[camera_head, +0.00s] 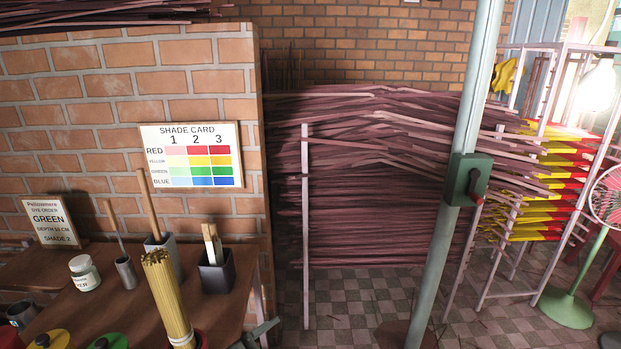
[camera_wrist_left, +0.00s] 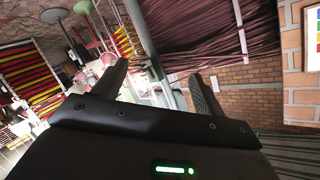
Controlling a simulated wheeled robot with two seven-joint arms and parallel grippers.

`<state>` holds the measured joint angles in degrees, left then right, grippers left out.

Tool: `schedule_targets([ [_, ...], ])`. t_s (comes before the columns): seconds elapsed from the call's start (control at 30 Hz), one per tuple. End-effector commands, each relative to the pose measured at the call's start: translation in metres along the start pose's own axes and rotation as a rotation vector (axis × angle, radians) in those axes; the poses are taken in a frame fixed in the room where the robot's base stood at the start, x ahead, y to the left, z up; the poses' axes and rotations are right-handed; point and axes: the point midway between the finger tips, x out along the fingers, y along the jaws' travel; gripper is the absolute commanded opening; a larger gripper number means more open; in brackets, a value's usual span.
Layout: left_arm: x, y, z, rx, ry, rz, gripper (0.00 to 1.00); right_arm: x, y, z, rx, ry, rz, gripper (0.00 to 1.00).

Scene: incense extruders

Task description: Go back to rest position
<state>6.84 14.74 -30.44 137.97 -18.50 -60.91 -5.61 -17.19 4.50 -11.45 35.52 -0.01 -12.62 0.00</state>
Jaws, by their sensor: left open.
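My left gripper (camera_wrist_left: 158,70) shows in the left wrist view, with its two dark fingers spread wide apart and nothing between them. It is tilted, pointing toward the pole and the racks of incense sticks, and is clear of them. In the head view I cannot clearly make out either gripper. A small dark grey part (camera_head: 262,332) shows at the bottom edge beside the table; I cannot tell what it is. My right gripper is not in view.
The brown table (camera_head: 100,285) at left holds a stick bundle (camera_head: 165,295), a dark cup (camera_head: 216,275) and a white jar (camera_head: 84,273). A shade card (camera_head: 191,156) hangs on the brick wall. A green pole (camera_head: 455,130) stands right of centre. A fan (camera_head: 607,195) is far right.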

Motion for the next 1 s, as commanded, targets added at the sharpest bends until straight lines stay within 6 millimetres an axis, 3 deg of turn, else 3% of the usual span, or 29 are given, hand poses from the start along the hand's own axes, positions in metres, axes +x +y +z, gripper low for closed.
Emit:
schedule_targets([
  [0.03,-0.012,0.011,0.04,-0.133,-0.126,-0.003,0.71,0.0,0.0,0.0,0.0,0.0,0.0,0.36],
  [0.1,-0.034,0.025,0.091,-0.292,-0.297,-0.011,0.71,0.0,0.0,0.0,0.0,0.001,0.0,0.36],
  [0.2,-0.068,0.049,0.146,-0.465,-0.497,-0.019,0.71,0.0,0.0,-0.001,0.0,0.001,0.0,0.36],
  [0.3,-0.102,0.072,0.184,-0.591,-0.657,-0.022,0.71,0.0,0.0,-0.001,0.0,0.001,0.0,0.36],
  [0.5,-0.163,0.111,0.232,-0.77,-0.9,-0.027,0.71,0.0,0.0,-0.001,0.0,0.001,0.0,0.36],
  [0.67,-0.209,0.138,0.256,-0.882,-1.062,-0.031,0.71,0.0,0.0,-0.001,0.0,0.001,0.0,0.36],
  [0.7,-0.195,0.143,0.268,-0.874,-1.057,-0.027,0.71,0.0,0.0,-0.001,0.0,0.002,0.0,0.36],
  [1.0,-0.151,0.198,0.352,-0.87,-1.092,0.003,0.71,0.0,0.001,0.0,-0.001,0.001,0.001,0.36],
])
